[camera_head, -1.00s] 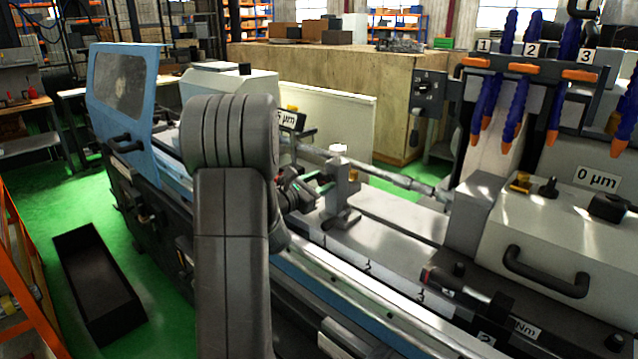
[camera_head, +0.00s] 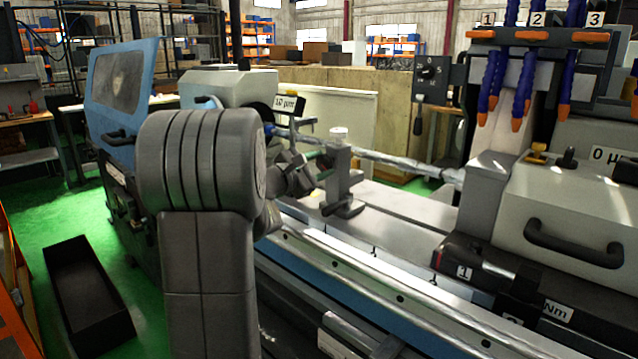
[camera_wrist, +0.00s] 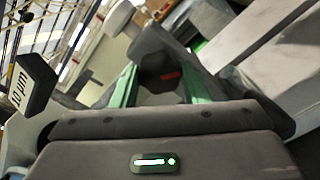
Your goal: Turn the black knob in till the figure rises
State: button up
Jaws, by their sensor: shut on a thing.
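The figure sign (camera_head: 289,103) stands behind my wrist and also shows at the left of the wrist view (camera_wrist: 33,85). It reads 10 or 1.0 µm; I cannot tell whether there is a decimal point.
The steel shaft (camera_head: 405,163) runs behind the rest. The grinder's bed (camera_head: 385,290) lies in front. A second sign (camera_head: 612,156) reading 0 µm and a large black handle (camera_head: 575,243) are at the right. A black bin (camera_head: 92,298) stands on the green floor.

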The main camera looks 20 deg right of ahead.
jog(key=shift+f+m+b, duration=0.15)
jog(key=shift+m+b, duration=0.35)
jog(key=shift+b, duration=0.55)
jog(key=shift+m+b, duration=0.3)
jog(key=o, duration=1)
jog(key=v, duration=1.4)
